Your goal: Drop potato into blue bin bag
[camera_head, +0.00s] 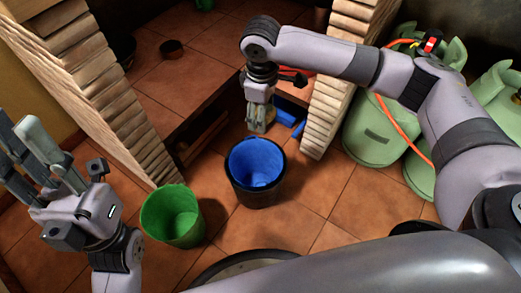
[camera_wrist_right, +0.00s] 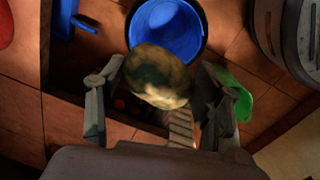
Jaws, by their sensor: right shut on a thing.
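The potato (camera_wrist_right: 157,76) is a mottled yellow-brown lump between the fingers of my right gripper in the right wrist view. My right gripper (camera_head: 259,126) is shut on it and points down, just behind the blue-lined bin in the head view. The blue bin bag (camera_head: 257,163) lines a dark round bin on the tiled floor. The blue bag also shows in the right wrist view (camera_wrist_right: 168,28), beyond the potato.
A green bin (camera_head: 172,216) stands on the floor to the left of the blue-lined one. Green gas cylinders (camera_head: 377,131) with an orange hose stand at the right. Brick counter walls (camera_head: 338,70) rise behind. A blue object (camera_head: 290,118) lies behind the bin.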

